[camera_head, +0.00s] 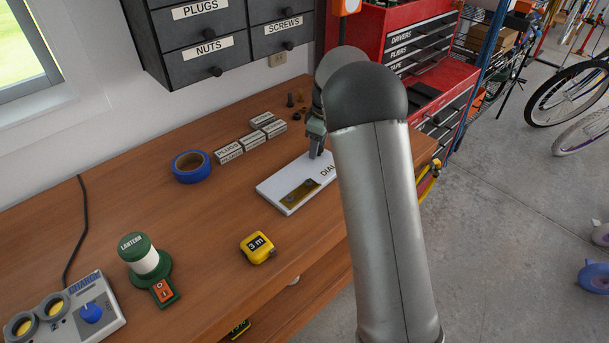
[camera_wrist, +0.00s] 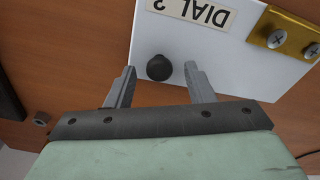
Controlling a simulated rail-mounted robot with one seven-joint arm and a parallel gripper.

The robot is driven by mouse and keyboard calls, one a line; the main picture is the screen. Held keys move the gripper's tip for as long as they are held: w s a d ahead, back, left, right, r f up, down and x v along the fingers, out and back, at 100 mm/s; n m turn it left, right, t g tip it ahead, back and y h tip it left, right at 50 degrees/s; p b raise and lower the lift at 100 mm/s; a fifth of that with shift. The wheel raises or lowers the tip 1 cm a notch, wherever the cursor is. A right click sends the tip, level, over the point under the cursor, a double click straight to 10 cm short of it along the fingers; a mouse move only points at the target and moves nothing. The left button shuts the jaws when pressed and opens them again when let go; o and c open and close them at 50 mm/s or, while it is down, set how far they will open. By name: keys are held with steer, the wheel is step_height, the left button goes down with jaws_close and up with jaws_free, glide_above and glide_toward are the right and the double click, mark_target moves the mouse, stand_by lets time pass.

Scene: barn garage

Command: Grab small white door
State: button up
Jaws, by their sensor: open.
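A small white door (camera_head: 274,187) lies flat on the wooden workbench, with a brass hinge plate (camera_head: 299,195) on it and a label starting "DIAL". In the wrist view the white door (camera_wrist: 215,60) shows its label, the screwed brass hinge (camera_wrist: 285,32) and a round black knob (camera_wrist: 159,67). My gripper (camera_wrist: 160,78) is open, its two fingers to either side of the knob in that view, with nothing held. I cannot tell how far above the door the fingertips are. In the head view my gripper (camera_head: 316,152) is over the door's far end, and my arm hides part of the door.
The wooden workbench (camera_head: 105,219) also carries blue tape (camera_head: 191,166), several small labelled boxes (camera_head: 251,140), a yellow tape measure (camera_head: 257,248), a green lantern (camera_head: 146,262) and a grey charger (camera_head: 66,314). Dark drawers (camera_head: 205,44) hang behind; a red tool chest (camera_head: 420,50) stands beyond.

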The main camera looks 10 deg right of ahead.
jaws_close()
steer(key=shift+r, duration=0.1)
